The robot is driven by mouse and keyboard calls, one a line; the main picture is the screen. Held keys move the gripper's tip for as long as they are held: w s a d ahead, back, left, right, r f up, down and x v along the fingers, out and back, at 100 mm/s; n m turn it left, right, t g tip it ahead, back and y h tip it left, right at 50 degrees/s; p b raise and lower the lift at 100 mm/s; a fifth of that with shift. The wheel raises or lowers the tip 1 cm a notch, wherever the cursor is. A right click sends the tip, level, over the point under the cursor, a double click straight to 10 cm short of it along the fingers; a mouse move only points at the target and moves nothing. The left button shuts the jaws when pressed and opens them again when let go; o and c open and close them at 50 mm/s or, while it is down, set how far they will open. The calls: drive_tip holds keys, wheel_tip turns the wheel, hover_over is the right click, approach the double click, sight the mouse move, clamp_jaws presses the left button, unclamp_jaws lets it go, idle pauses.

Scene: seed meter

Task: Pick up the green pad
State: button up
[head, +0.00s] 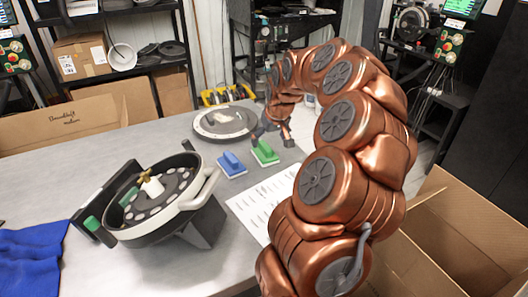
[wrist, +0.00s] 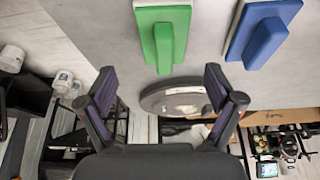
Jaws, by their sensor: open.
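The green pad (head: 264,152) lies on the grey table, with a raised block on its flat base. It also shows at the top middle of the wrist view (wrist: 163,35). My gripper (head: 272,134) is just above and behind the green pad in the head view. In the wrist view my gripper (wrist: 158,88) has its two fingers spread wide, with nothing between them. The green pad lies beyond the fingertips, roughly centred between them and apart from both.
A blue pad (head: 231,163) lies left of the green one. A round plate (head: 224,121) sits behind them. The seed meter (head: 160,195) stands front left, with a blue cloth (head: 34,258) beside it. A printed sheet (head: 262,203) lies in front. An open cardboard box (head: 440,250) is at right.

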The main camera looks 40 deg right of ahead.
sight(265, 146)
drive_tip(key=shift+w+a+f+p, duration=0.1)
drive_tip(key=shift+w+f+p, duration=0.2)
drive_tip(key=shift+f, duration=0.15)
drive_tip(key=shift+p+x, duration=0.6)
drive_tip(key=shift+x, duration=1.4)
drive_tip(key=shift+w, duration=0.1)
drive_tip(key=shift+a, duration=0.1)
drive_tip(key=c, duration=1.3)
